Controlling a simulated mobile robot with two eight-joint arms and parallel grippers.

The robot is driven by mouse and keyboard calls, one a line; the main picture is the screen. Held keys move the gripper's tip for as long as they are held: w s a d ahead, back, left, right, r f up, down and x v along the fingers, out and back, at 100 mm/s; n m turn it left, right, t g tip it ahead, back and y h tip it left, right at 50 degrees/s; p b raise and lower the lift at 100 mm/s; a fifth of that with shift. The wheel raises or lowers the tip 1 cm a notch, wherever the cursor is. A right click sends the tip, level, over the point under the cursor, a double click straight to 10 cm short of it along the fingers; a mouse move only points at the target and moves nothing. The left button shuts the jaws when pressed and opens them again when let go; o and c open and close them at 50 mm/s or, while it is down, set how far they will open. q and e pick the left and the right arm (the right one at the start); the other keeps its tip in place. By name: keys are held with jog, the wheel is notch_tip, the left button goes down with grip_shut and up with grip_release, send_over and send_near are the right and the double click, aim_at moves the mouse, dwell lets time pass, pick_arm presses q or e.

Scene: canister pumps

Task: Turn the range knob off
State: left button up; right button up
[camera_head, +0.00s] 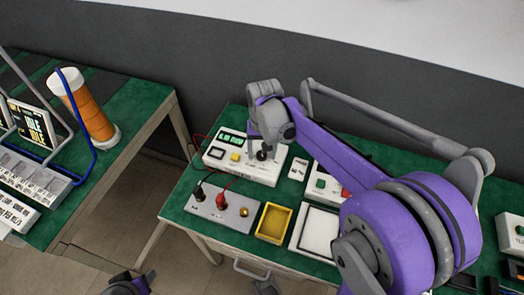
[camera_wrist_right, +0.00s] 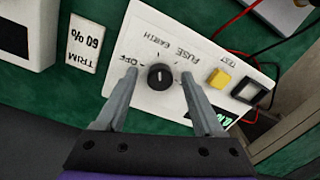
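The range knob (camera_wrist_right: 160,77) is a round black dial with a light mark on the white tester box (camera_wrist_right: 135,50). Labels OFF, EARTH and FUSE are printed around it, upside down in the right wrist view. I cannot tell for sure which label the mark points at. My right gripper (camera_wrist_right: 153,80) is open, its fingers on either side of the knob with gaps showing. In the head view my right gripper (camera_head: 264,148) is over the right part of the tester box (camera_head: 262,176). Dark parts at the bottom edge may be my left gripper (camera_head: 130,284), mostly cut off.
The tester also carries a yellow button (camera_wrist_right: 220,77) and a dark square switch (camera_wrist_right: 249,91). A grey panel with red and black plugs (camera_head: 218,206), a yellow tray (camera_head: 273,222) and a white-rimmed tray (camera_head: 315,231) stand in front. A TRIM card (camera_wrist_right: 84,45) lies beside the tester.

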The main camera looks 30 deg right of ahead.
grip_shut()
jog(key=shift+n, duration=0.4)
jog(key=n+p, duration=0.1)
jog(key=n, duration=0.4)
jog(key=shift+n, duration=0.3)
jog(key=n, duration=0.5)
jog(key=shift+n, duration=0.3)
grip_release()
dwell(0.4)
